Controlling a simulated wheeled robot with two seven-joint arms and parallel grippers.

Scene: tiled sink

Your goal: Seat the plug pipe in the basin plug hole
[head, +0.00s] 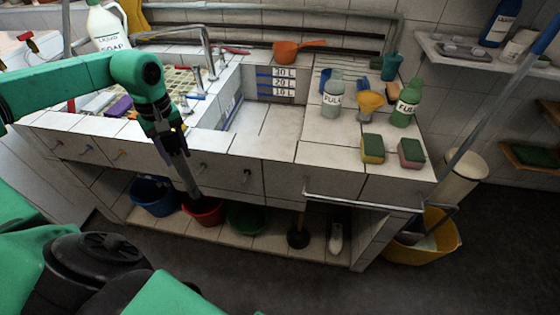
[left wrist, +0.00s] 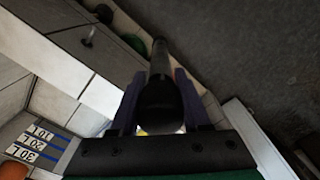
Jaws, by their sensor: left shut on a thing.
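My left gripper (head: 174,148) is shut on the plug pipe (head: 188,180), a dark grey tube. The pipe hangs down, slightly tilted, in front of the drawer fronts, its lower end over the red tub in the picture. In the left wrist view the pipe (left wrist: 161,88) stands between the two fingers, pointing away from the camera. The tiled basin (head: 262,125) lies to the right of the gripper, with 10, 20 and 30 L marks on its back wall. I cannot make out the plug hole. My right gripper is not in view.
The counter's front edge lies between pipe and basin. Blue (head: 155,195), red (head: 204,211) and green tubs stand on the low shelf. An orange scoop (head: 297,49), bottles (head: 333,97) and sponges (head: 373,149) sit on the counter. A metal rail (head: 360,204) juts from the front.

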